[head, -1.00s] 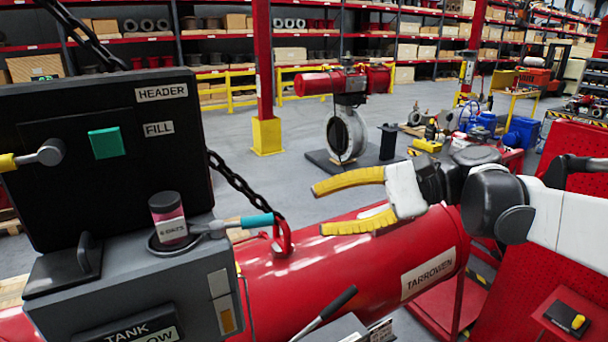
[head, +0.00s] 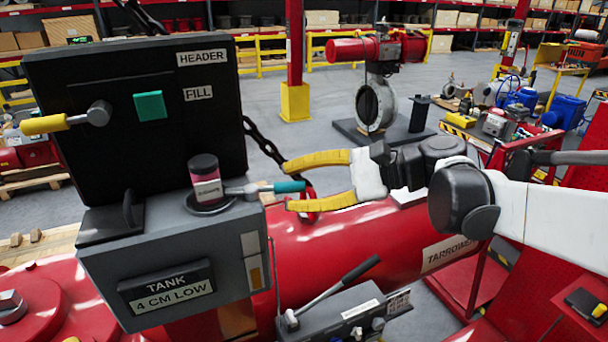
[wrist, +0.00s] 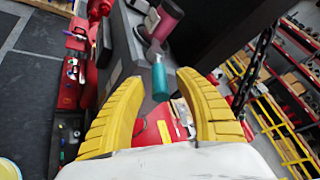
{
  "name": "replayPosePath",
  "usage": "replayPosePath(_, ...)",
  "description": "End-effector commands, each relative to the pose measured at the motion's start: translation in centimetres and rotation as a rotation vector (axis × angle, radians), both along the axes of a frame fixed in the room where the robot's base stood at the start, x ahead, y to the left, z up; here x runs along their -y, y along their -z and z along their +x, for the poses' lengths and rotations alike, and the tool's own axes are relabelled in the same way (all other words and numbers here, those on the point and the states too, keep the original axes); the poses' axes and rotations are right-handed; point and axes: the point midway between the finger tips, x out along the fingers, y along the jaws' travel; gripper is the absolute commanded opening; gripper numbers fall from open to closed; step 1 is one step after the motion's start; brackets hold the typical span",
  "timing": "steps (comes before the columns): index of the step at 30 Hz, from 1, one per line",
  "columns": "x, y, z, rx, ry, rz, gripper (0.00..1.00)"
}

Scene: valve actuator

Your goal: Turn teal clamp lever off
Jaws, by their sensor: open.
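My gripper (head: 286,184) has yellow fingers and is open. In the head view its fingers lie just right of the lever, one above and one below the line of the teal tip. I cannot tell whether either finger touches it.
A black panel (head: 120,180) with a teal square and a yellow-handled lever (head: 60,123) stands behind the box. A chain (head: 262,142) hangs near the lever. A red cylinder (head: 340,250) lies below my gripper, and a black-handled lever (head: 340,285) stands in front.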

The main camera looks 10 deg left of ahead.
Motion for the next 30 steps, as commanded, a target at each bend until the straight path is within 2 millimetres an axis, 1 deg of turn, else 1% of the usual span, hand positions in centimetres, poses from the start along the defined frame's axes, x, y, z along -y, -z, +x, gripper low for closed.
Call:
replayPosePath(3,0.0,0.0,0.0,0.000,0.000,0.000,0.40)
replayPosePath(5,0.0,0.0,0.0,0.000,0.000,0.000,0.21)
replayPosePath(6,0.0,0.0,0.0,0.000,0.000,0.000,0.09)
replayPosePath(7,0.0,0.0,0.0,0.000,0.000,0.000,0.00)
replayPosePath(20,0.1,0.0,-0.1,0.001,0.018,0.000,0.00)
replayPosePath(26,0.2,-0.1,-0.8,0.000,0.096,-0.001,0.00)
replayPosePath(30,0.3,-0.1,-1.7,0.001,0.192,-0.001,0.00)
